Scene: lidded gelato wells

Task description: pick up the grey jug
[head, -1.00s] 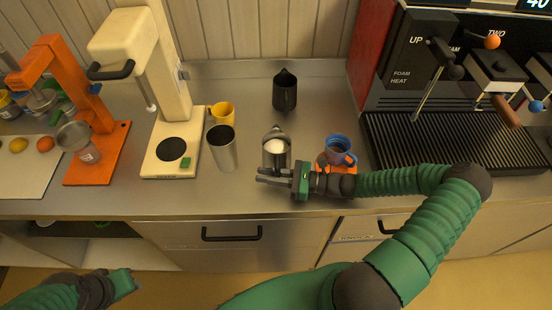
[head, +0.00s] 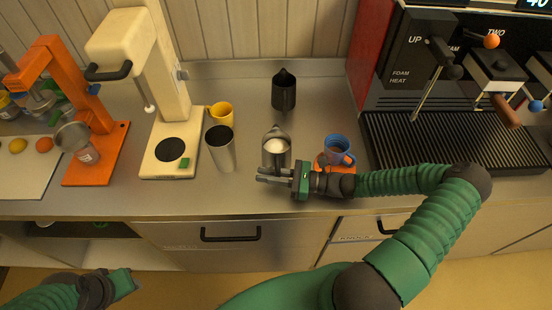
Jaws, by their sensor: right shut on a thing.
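The grey jug (head: 276,148) is a small metal pitcher with white contents, upright on the steel counter in the middle of the head view. My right gripper (head: 268,175) is at the near side of the jug, its fingers pointing left across the jug's lower front. It is shut on the jug, seemingly at a handle on the near side, but the fingers hide the exact contact. My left gripper (head: 122,284) is at the bottom left, away from the counter top, and its fingers are too unclear to tell their state.
A black jug (head: 284,92) stands behind. A blue cup (head: 337,147) on an orange base (head: 322,163) is close right. A cream mixer (head: 165,80) is left, a drip tray (head: 450,140) right.

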